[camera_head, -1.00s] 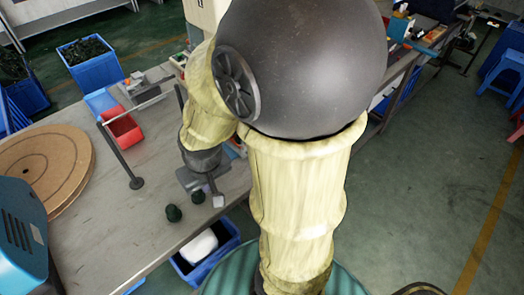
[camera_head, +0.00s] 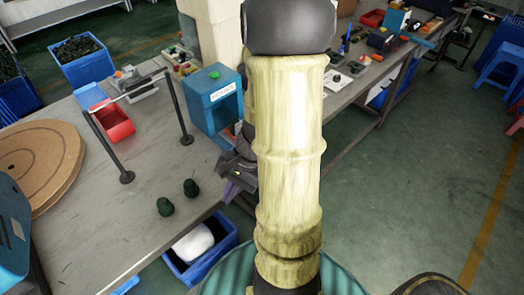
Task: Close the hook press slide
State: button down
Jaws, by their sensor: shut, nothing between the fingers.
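A blue box-shaped machine (camera_head: 213,101) with a green button on top and a pale label stands on the grey bench, left of my arm. It may be the hook press, but I cannot make out its slide; its right side is behind my arm. My gripper (camera_head: 230,188) is a dark grey shape low beside the pale arm sleeve, near the bench's right edge, in front of the blue machine. It is partly hidden by my arm. It is shut, and nothing shows in it.
Two dark green pieces (camera_head: 178,197) lie on the bench (camera_head: 95,245). A metal frame on posts (camera_head: 111,150) stands behind them, with a red bin (camera_head: 114,122) beyond. Round brown boards (camera_head: 38,163) are at left. A blue crate (camera_head: 226,245) with white contents sits below the bench edge.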

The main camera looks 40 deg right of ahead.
jog(key=d+f+m+t+h+b, duration=0.2)
jog(key=d+m+t, duration=0.5)
jog(key=d+m, duration=0.4)
jog(key=w+d+f+m+t+h+b, duration=0.1)
jog(key=d+f+m+t+h+b, duration=0.1)
jog(key=d+f+m+t+b, duration=0.3)
jog(key=d+f+m+t, duration=0.1)
jog(key=d+m+t, duration=0.2)
jog(key=d+m, duration=0.3)
jog(key=shift+w+d+f, duration=0.2)
jog(key=shift+d+f, duration=0.05)
jog(key=shift+d, duration=1.25)
jog(key=shift+w+a, duration=0.1)
jog(key=x, duration=1.4)
